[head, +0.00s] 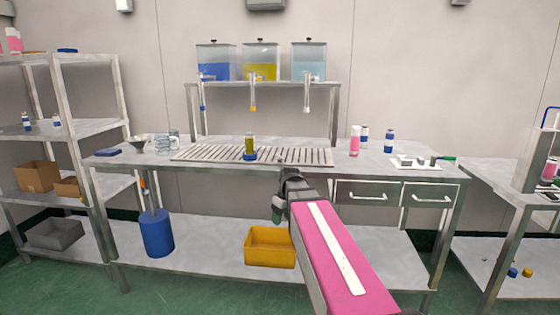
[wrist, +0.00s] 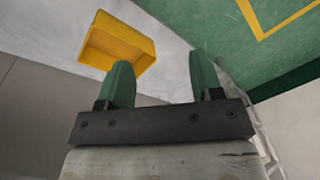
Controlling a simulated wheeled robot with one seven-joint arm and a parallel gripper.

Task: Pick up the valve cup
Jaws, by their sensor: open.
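My gripper (wrist: 160,78) shows in the wrist view with two green fingers apart and nothing between them. In the head view my gripper (head: 277,213) is in front of the bench, below the level of its top, pointing down. I cannot single out the valve cup with certainty. Small metal and dark parts stand on a white board (head: 408,167) at the right end of the bench top, too small to tell apart. My gripper is to the left of and lower than that board, touching nothing.
The bench (head: 365,163) has a slatted grate (head: 300,157), with an amber-filled container on a blue base (head: 250,153). Bottles (head: 355,141) stand right of the grate. A yellow bin (head: 268,248) sits on the lower shelf, also in the wrist view (wrist: 112,42). Drawers face the front right.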

